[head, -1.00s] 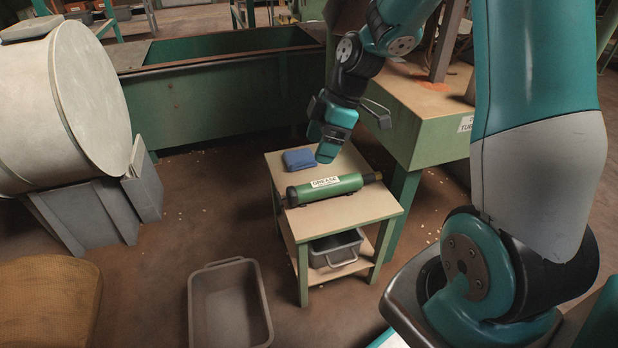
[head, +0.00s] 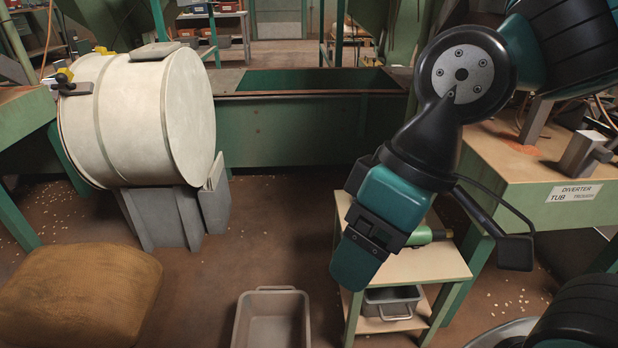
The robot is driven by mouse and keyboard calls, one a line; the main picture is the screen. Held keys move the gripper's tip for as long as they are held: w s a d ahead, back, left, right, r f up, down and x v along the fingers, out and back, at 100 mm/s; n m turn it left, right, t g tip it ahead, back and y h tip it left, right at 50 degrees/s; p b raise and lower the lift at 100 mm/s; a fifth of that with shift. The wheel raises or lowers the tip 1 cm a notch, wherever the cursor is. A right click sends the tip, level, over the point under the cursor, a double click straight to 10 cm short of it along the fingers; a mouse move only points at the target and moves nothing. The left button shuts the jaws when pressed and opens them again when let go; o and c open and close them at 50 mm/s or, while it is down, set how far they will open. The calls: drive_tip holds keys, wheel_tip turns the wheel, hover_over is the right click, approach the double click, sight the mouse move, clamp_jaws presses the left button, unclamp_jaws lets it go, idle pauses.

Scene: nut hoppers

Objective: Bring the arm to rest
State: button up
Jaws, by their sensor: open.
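My gripper (head: 357,262) hangs at the centre right of the head view, at the end of my arm, pointing down and to the left. It is open, and I see nothing held in it. It is in front of a small wooden-topped stand (head: 440,262) with green legs and hides much of its top. On that stand the end of a green grease cylinder (head: 421,236) shows beside my wrist. The rest of the cylinder is hidden behind the gripper.
A grey tub (head: 273,294) stands on the floor, and a smaller grey bin (head: 392,300) sits on the stand's lower shelf. A pale drum (head: 150,115) and a brown sack (head: 78,295) are at left. A bench with a diverter label (head: 574,194) is at right. Floor between drum and stand is clear.

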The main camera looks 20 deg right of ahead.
wheel_tip(320, 180, up, 41)
drive_tip(key=p, duration=4)
drive_tip(key=shift+f, duration=0.1)
